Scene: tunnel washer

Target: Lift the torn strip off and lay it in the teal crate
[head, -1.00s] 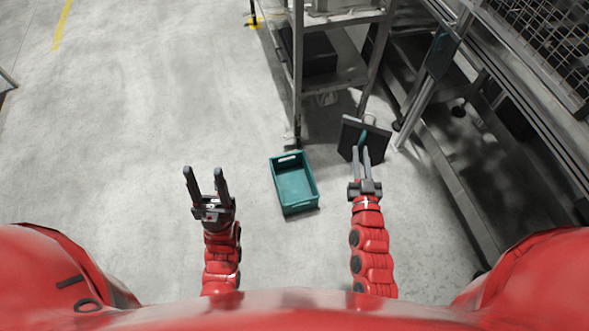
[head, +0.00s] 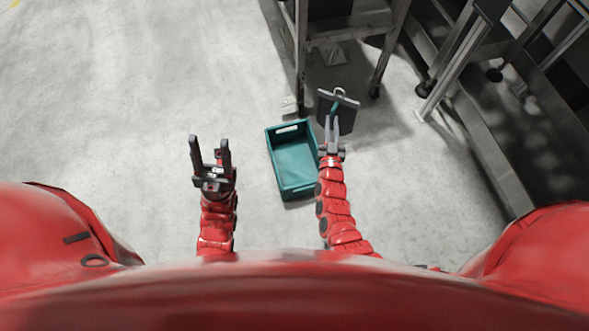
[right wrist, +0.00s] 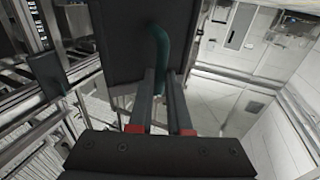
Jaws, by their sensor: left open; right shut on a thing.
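A dark flat panel (head: 348,116), apparently the strip, has a light hook at its top and a teal grip (head: 334,108) on its face. I cannot make out a tear. My right gripper (head: 332,121) is shut on the teal grip; the right wrist view shows the grip (right wrist: 161,48) running between the fingers, with the panel (right wrist: 118,48) beyond. The panel is off the washer, up and right of the teal crate (head: 294,194), not over it. The crate stands on the floor, and its visible inside looks empty. My left gripper (head: 209,143) is open and empty, left of the crate.
A metal stand (head: 300,60) with a shelf rises just behind the crate and panel. Metal frames and legs (head: 455,65) stand at the right. The floor (head: 110,110) at the left is clear.

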